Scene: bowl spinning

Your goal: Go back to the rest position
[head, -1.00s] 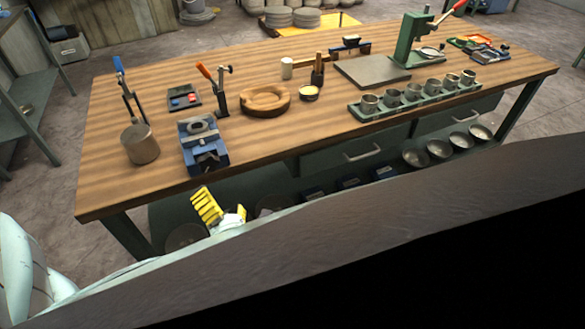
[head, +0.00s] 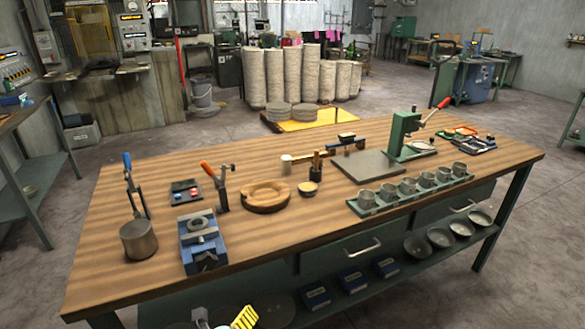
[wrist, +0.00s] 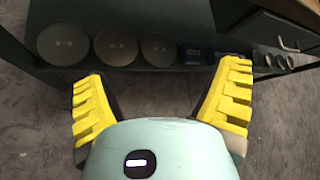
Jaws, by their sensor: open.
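My gripper (wrist: 162,100) shows in the wrist view with its two yellow ribbed fingers spread wide and nothing between them. Beyond the fingers are the workbench's lower shelf and the grey floor. In the head view one yellow finger (head: 245,318) shows at the bottom edge, low in front of the wooden workbench (head: 130,215). The rest of the gripper is cut off there.
The bench holds a blue vise (head: 203,245), a metal pot (head: 139,239), a round wooden form (head: 265,196), a tray of cups (head: 410,190) and a green press (head: 405,135). Round discs (wrist: 65,42) and bowls (head: 450,232) lie on the lower shelf.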

